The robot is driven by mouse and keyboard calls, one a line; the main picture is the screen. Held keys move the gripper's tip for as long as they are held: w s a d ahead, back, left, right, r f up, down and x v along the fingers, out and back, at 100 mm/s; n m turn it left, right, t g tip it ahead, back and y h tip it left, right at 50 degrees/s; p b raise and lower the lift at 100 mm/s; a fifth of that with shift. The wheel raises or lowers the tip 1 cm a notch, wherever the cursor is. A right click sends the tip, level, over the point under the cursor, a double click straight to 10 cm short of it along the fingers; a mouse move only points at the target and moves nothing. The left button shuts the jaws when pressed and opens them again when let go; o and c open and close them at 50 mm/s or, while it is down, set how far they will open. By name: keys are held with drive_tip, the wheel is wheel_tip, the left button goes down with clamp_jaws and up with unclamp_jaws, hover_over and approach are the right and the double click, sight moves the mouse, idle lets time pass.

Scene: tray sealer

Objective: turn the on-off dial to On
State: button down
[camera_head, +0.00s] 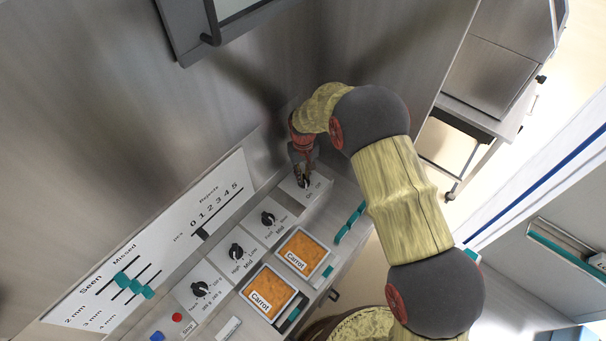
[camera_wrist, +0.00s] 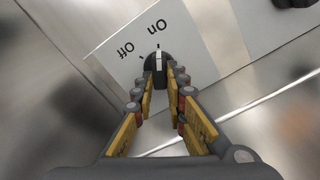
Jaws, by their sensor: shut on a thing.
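The on-off dial (camera_wrist: 156,63) is a small dark knob on a pale plate (camera_wrist: 112,70) printed "On" and "Off", upside down in the wrist view. Its pale pointer line faces up in the picture, toward the tick by "On". My gripper (camera_wrist: 159,82) is shut on the dial, with one finger on each side of it. In the head view, my gripper (camera_head: 303,176) reaches down to the plate at the far end of the panel and hides most of the dial.
Several other black dials, including one marked Mid (camera_head: 268,219), line the panel nearby. Two Carrot trays (camera_head: 302,252) sit to their right. A slider board (camera_head: 165,245) stands at the left, against the metal wall close behind my gripper.

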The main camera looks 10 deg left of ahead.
drive_tip(key=c, duration=1.8)
unclamp_jaws()
wheel_tip(320, 180, up, 12)
